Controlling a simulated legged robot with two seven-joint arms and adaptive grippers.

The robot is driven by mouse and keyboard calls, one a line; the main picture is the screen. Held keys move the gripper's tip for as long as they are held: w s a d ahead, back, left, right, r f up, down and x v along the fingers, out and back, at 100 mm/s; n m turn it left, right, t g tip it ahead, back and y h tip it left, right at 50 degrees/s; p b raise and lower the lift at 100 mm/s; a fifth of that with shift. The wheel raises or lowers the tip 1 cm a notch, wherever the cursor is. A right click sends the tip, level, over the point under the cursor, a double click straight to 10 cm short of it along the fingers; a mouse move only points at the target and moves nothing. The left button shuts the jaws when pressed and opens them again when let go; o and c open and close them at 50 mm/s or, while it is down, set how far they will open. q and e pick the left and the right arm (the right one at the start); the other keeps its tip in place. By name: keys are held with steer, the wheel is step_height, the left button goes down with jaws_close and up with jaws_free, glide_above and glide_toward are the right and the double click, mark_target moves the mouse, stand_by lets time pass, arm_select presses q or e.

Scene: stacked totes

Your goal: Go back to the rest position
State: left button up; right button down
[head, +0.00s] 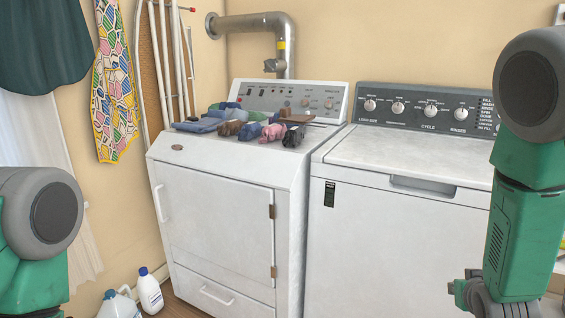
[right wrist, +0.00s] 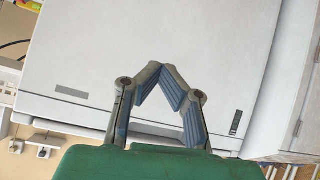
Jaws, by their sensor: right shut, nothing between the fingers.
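My right gripper (right wrist: 165,82) shows in the right wrist view, its two jointed fingers bent in toward each other with nothing between them. Behind it is a broad white appliance panel; no contact with it is visible. In the head view my right arm (head: 525,215) hangs down along the right edge, in front of the white washer (head: 400,235). My left arm (head: 40,215) shows only in part at the lower left edge. My left gripper is outside both views.
A bottle (head: 149,291) and a jug (head: 118,305) stand on the floor at lower left. A metal duct (head: 265,22) runs behind the dryer. An ironing board (head: 165,60) leans against the wall.

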steer(key=s+a+f+n+g+y, duration=0.1)
steer(key=s+a+f+g, duration=0.2)
steer(key=s, duration=0.7)
steer(key=s+a+f+n+g+y+p, duration=0.1)
steer(key=s+a+f+g+y, duration=0.1)
steer(key=s+a+f, duration=0.5)
steer(key=s+a+f+n+g+y+p, duration=0.1)
steer(key=s+a+f+g, duration=0.3)
steer(key=s, duration=1)
steer(key=shift+a+f+n+y, duration=0.4)
steer(key=shift+a+f, duration=0.05)
steer(key=shift+f, duration=0.25)
steer(key=shift+w, duration=0.1)
